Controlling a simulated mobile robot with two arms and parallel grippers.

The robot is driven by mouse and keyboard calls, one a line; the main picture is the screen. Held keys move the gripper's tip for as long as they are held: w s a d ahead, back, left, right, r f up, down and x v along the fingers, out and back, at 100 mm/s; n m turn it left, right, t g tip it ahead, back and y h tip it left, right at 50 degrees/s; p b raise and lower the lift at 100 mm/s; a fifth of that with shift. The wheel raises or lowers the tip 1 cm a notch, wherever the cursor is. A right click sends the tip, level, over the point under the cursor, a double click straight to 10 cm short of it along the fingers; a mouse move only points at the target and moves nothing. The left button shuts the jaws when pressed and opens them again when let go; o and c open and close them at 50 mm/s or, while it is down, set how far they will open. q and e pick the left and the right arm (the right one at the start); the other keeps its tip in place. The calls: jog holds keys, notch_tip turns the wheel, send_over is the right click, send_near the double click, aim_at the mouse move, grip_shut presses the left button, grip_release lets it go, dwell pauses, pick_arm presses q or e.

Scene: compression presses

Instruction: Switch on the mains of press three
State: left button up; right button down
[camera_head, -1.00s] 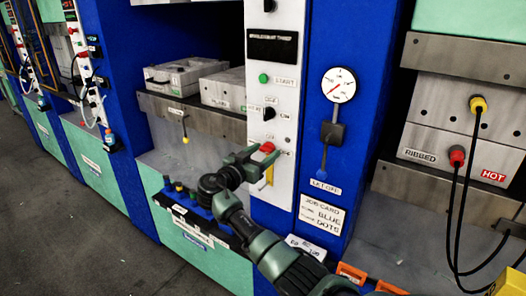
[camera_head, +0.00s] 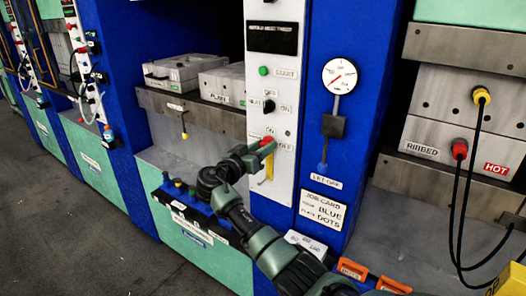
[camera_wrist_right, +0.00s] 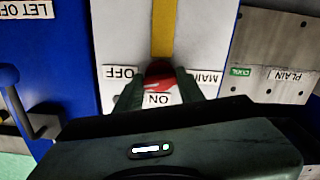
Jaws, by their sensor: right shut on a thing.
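The white control panel (camera_head: 284,185) of the press in the middle has a dark sign at its top that seems to end in "THREE". Low on it sits the red mains switch handle (camera_head: 268,140), above a yellow strip (camera_head: 268,168). My right gripper (camera_head: 264,152) is at the handle, its fingers shut on it. In the right wrist view, which is upside down, the red handle (camera_wrist_right: 160,76) lies between the two fingertips (camera_wrist_right: 159,92), near labels reading "ON", "OFF" and "MAIN". The fingers partly hide the handle. My left gripper is not in view.
Above the switch are a black knob (camera_head: 269,106) and a green start button (camera_head: 263,71). A gauge (camera_head: 339,76) and a let-off lever (camera_head: 331,128) are on the blue column to the right. A blue rack (camera_head: 196,212) with small items juts out below left.

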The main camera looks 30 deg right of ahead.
jog(key=n+b, duration=0.1)
jog(key=n, duration=1)
jog(key=shift+r, duration=0.15)
jog(key=shift+n+p, duration=1.15)
jog(key=shift+n, duration=0.95)
jog(key=c, duration=0.9)
grip_release()
